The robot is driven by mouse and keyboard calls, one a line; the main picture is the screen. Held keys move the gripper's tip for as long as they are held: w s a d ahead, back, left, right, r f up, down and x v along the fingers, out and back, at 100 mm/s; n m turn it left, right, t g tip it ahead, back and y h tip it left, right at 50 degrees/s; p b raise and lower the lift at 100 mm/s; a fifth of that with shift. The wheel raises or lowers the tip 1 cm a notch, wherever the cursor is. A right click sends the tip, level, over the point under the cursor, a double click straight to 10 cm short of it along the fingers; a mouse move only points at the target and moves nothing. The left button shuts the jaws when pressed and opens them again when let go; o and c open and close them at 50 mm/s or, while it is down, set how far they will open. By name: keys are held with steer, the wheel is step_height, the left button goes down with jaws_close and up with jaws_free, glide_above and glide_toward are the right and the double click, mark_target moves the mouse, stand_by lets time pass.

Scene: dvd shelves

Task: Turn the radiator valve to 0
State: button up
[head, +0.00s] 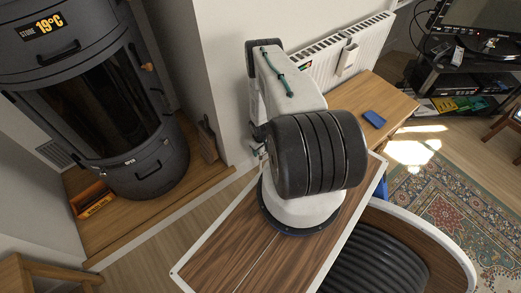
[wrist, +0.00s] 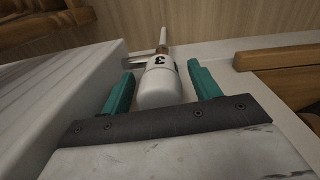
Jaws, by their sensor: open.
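The radiator valve (wrist: 159,82) is a white rounded knob with a dark 3 on the side facing up in the wrist view. A metal pipe fitting shows at its far end. My gripper (wrist: 162,84) is open, with one teal finger to the left of the knob and one to the right. The knob appears between the fingers, with gaps on both sides; I cannot tell how deep it sits. The white radiator (head: 330,52) stands against the wall in the head view and its ribbed panel (wrist: 55,95) fills the wrist view's left. My arm hides the valve in the head view.
A wooden bench (head: 390,97) with a blue case (head: 374,119) stands by the radiator. A dark stove (head: 95,95) is at the left. A wooden edge (wrist: 285,80) lies right of my gripper. A patterned rug (head: 440,215) covers the right floor.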

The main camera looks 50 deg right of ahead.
steer(key=c, duration=1)
steer(key=shift+o, duration=0.2)
steer(key=m, duration=0.4)
steer(key=shift+m, duration=0.4)
steer(key=m, duration=0.5)
steer(key=shift+a, duration=0.1)
steer(key=m, duration=0.5)
steer(key=shift+w+m, duration=0.1)
steer(key=shift+m, duration=0.3)
steer(key=m, duration=0.4)
steer(key=shift+m+y, duration=0.3)
steer(key=shift+m, duration=0.1)
